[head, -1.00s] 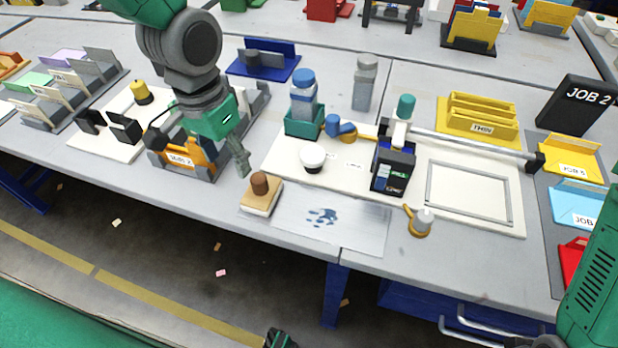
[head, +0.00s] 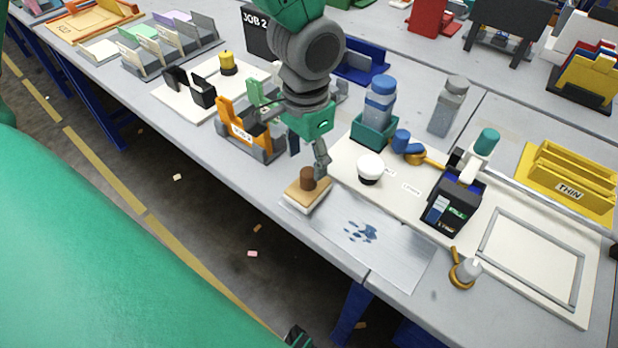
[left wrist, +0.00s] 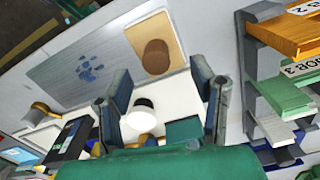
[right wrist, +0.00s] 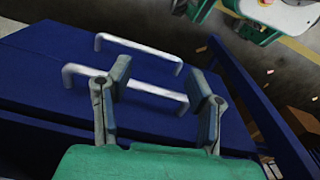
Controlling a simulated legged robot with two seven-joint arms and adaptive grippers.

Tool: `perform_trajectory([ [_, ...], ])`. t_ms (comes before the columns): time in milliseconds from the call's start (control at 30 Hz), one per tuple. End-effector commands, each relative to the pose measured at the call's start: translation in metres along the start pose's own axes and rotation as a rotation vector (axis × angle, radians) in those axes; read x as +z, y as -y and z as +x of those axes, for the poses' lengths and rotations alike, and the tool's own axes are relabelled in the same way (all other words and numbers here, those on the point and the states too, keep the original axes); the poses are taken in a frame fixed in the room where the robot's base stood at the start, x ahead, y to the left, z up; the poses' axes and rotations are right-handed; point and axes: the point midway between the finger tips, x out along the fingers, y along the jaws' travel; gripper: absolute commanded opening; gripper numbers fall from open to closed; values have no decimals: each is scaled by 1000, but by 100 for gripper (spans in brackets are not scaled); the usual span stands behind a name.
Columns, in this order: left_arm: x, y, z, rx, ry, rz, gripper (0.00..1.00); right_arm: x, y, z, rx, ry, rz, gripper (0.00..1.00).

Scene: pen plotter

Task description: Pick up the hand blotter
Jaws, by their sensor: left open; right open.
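The hand blotter, a tan wooden block with a brown round knob (head: 307,180), lies at the table's front edge, at the left end of a metal sheet with blue ink spots (head: 385,243). It also shows in the left wrist view (left wrist: 160,38), beyond the fingertips. My left gripper (head: 322,160) is open and empty, pointing down just behind and to the right of the knob; I cannot tell if it touches. Its two spread fingers show in the left wrist view (left wrist: 163,90). My right gripper (right wrist: 160,85) is open and empty in front of a blue drawer unit.
A white-topped black pot (head: 369,168) and a teal holder with a blue-capped bottle (head: 378,100) stand right of my left gripper. An orange rack (head: 250,135) stands left. A black device (head: 453,205) and a small brass-handled tool (head: 465,272) are farther right.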

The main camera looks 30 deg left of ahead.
Motion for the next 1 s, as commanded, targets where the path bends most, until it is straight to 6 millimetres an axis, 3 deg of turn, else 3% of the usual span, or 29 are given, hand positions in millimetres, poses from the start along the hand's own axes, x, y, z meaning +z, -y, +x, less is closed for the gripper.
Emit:
perform_trajectory([
  [367, 0, -3, 48, 0, 2, 0, 51, 1, 0, 14, 0, 0, 0, 48],
  [667, 0, -3, 53, 0, -1, 0, 51, 1, 0, 15, 0, 0, 0, 48],
  [700, 0, -3, 53, 0, -1, 0, 48, 1, 0, 15, 0, 0, 0, 48],
  [833, -1, -2, 53, 0, -1, 0, 2, 1, 0, 15, 0, 0, 0, 48],
  [1000, -1, -2, 53, 0, -1, 0, 0, 1, 0, 15, 0, 0, 0, 48],
])
